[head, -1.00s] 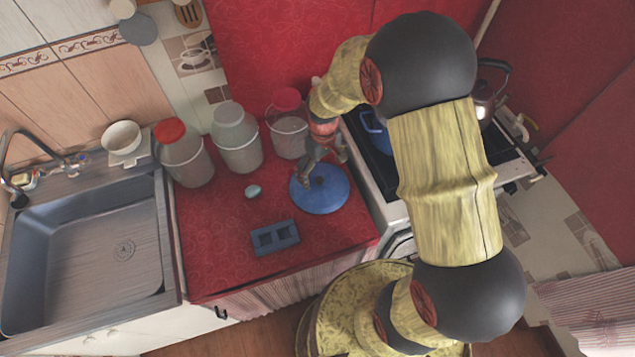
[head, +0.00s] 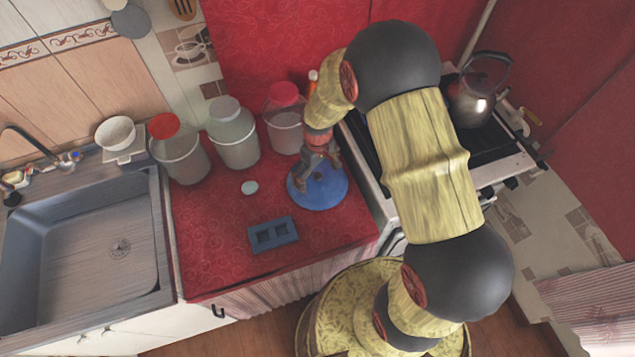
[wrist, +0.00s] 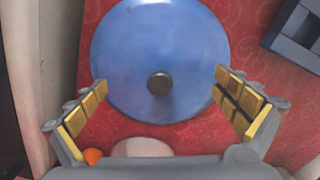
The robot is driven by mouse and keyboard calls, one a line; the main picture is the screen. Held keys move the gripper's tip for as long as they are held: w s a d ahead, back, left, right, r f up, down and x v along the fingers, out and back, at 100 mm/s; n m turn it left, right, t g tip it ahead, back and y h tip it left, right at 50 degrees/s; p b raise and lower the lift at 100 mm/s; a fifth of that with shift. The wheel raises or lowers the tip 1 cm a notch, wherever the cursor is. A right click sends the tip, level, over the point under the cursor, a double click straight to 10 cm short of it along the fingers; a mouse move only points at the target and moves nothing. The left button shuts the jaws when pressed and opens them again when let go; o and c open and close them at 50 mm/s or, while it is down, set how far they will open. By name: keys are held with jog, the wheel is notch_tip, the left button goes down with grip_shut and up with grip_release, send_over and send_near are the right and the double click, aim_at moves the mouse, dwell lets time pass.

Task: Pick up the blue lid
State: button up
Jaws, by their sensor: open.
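The blue lid (head: 323,194) lies flat on the red counter, near its right edge beside the stove. In the wrist view the lid (wrist: 158,40) shows as a blue disc with a dark round knob (wrist: 159,83) near its middle. My gripper (head: 312,183) is above the lid in the head view, pointing down and covering part of it. In the wrist view my gripper (wrist: 160,88) is open and empty, with one finger on each side of the knob and a clear space between. I cannot tell the exact height of the fingertips over the lid.
Jars with red (head: 180,157), grey (head: 234,140) and pink (head: 285,128) lids stand along the counter's back. A blue-grey two-hole block (head: 273,234) and a small pale oval thing (head: 249,188) lie left of the lid. A kettle (head: 471,103) stands on the stove.

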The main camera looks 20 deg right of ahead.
jog(key=c, duration=0.3)
